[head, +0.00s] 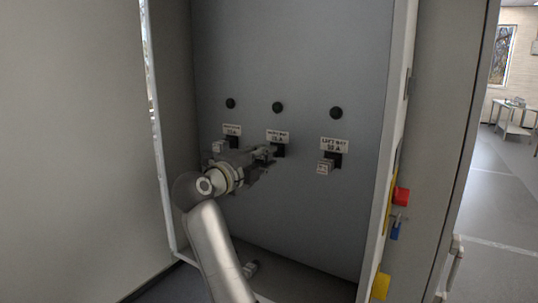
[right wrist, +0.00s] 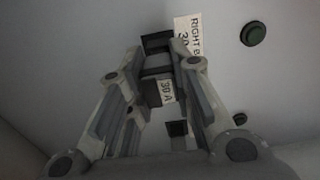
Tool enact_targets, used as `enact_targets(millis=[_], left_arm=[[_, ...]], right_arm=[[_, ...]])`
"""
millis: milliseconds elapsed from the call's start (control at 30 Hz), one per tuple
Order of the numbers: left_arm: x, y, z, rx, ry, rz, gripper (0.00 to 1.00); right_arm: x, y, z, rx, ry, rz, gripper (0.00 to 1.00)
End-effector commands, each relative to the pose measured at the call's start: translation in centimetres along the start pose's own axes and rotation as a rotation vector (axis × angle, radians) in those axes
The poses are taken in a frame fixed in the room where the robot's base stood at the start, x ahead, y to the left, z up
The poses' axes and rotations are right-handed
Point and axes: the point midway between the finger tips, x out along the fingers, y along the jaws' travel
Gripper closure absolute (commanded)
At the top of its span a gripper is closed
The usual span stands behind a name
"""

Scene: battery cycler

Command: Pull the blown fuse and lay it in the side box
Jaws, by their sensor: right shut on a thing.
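My right gripper (head: 266,154) reaches in from the lower left at the middle fuse holder (head: 279,151) on the cabinet's back panel. Its fingers are shut on a grey fuse, whose "30 A" label (right wrist: 167,91) shows in the right wrist view. The fuse lies close to a dark holder (right wrist: 156,42) beside a label starting "RIGHT B". I cannot tell how far it is seated. A pale fuse (head: 325,166) sits in the holder under the "LEFT BAY" label (head: 334,144). Another pale fuse (head: 218,146) is at the left holder. I cannot identify the side box. My left gripper is out of view.
Dark round lamps (head: 278,107) are above the holders. A small pale piece (head: 250,268) lies on the cabinet floor. The right side wall carries a red part (head: 401,195), a blue part (head: 395,231) and a yellow part (head: 381,285). Open floor (head: 500,200) lies right of the cabinet.

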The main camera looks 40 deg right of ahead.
Motion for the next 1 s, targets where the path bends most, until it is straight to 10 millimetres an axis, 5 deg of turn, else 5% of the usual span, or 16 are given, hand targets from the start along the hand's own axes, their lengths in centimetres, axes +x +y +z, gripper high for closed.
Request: enact_targets(millis=[1000], left_arm=[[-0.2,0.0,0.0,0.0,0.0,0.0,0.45]], right_arm=[[-4.1,0.0,0.0,0.001,-0.001,0.0,0.92]])
